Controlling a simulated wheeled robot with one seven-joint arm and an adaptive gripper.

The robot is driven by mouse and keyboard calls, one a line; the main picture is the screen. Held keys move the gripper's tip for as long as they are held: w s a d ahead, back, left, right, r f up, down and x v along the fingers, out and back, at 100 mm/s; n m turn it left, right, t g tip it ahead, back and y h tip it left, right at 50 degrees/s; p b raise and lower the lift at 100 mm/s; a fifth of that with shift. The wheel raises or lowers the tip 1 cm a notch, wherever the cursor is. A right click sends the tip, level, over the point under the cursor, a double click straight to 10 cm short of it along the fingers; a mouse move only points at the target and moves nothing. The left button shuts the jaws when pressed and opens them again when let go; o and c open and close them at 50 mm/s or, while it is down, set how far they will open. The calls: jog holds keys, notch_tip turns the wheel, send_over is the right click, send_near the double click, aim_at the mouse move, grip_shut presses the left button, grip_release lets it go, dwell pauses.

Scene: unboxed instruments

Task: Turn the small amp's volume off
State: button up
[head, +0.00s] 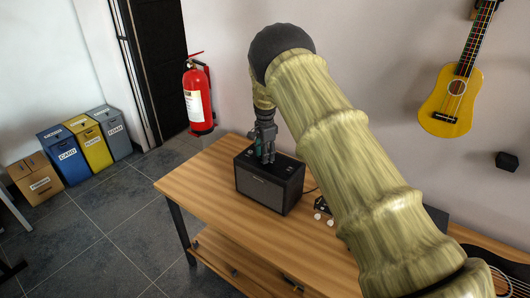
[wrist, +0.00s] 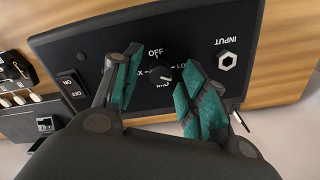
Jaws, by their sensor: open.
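The small amp (head: 266,190) is a black box with a grey front, standing on the wooden table. Its dark top panel (wrist: 100,50) fills much of the wrist view. A round black knob (wrist: 160,76) sits there, with OFF printed above it and other labels around it, partly hidden by my fingers. My gripper (head: 265,158) points down over the amp. In the wrist view its teal-padded fingers (wrist: 163,72) are apart, one on each side of the knob. I cannot tell whether they touch it.
The panel also has an INPUT jack (wrist: 227,60) and an ON/OFF rocker switch (wrist: 72,86). Small dark gear with white parts (head: 322,206) lies right of the amp on the table (head: 205,188). A guitar (head: 505,272) lies at the table's right end. The table's left end is clear.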

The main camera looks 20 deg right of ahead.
jog(key=shift+f, duration=0.15)
grip_shut()
